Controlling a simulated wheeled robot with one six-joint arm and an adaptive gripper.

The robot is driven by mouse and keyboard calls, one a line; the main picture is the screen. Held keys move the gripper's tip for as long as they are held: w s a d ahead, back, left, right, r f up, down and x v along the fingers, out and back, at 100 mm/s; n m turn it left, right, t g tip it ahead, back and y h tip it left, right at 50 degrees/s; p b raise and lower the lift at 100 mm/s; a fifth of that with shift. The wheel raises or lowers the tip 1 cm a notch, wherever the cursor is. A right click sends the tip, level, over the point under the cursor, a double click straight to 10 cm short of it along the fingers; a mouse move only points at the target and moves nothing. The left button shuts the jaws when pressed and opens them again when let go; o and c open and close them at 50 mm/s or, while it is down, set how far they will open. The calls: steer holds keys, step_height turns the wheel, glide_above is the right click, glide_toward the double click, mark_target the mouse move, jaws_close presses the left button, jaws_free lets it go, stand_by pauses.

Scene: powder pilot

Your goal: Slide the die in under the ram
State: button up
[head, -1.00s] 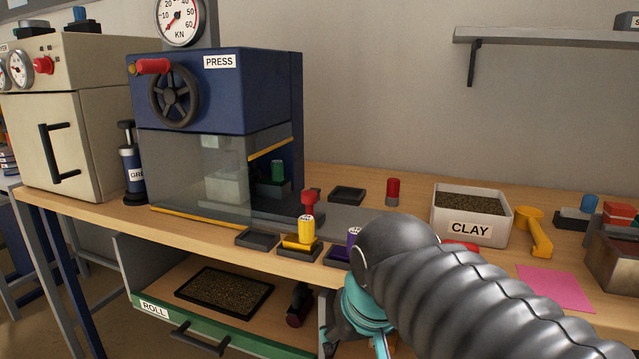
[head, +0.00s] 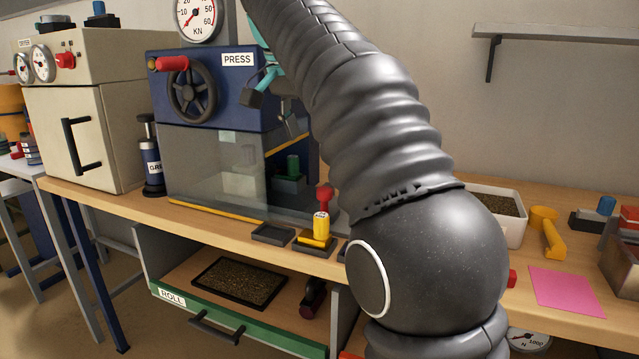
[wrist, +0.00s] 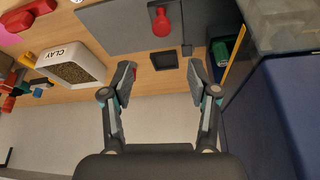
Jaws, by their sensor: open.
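A red round-topped piece (head: 324,198) shows behind a yellow cylinder in the head view. The wrist view shows a red-topped piece (wrist: 161,25) on a grey plate (wrist: 205,22). I cannot tell for sure which piece is the die. The blue press (head: 210,100) has a glass front, with a pale block (head: 238,182) dim behind it; the ram is hard to make out. My gripper (head: 270,112) is raised in front of the press's upper right side. In the wrist view my gripper (wrist: 160,78) is open and empty, above a small black tray (wrist: 165,60).
A green cylinder (head: 292,165) is inside the press. The clay bin (wrist: 72,72) is to the right in the head view, partly behind my arm. An open drawer (head: 250,325) juts out below.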

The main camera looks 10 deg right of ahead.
mark_target(324, 189)
steer(key=x, duration=0.6)
steer(key=b+x, duration=0.1)
steer(key=x, duration=0.6)
steer(key=shift+w+d+f, duration=0.1)
steer(key=shift+w+f, duration=0.1)
steer(key=shift+w, duration=0.1)
jaws_close()
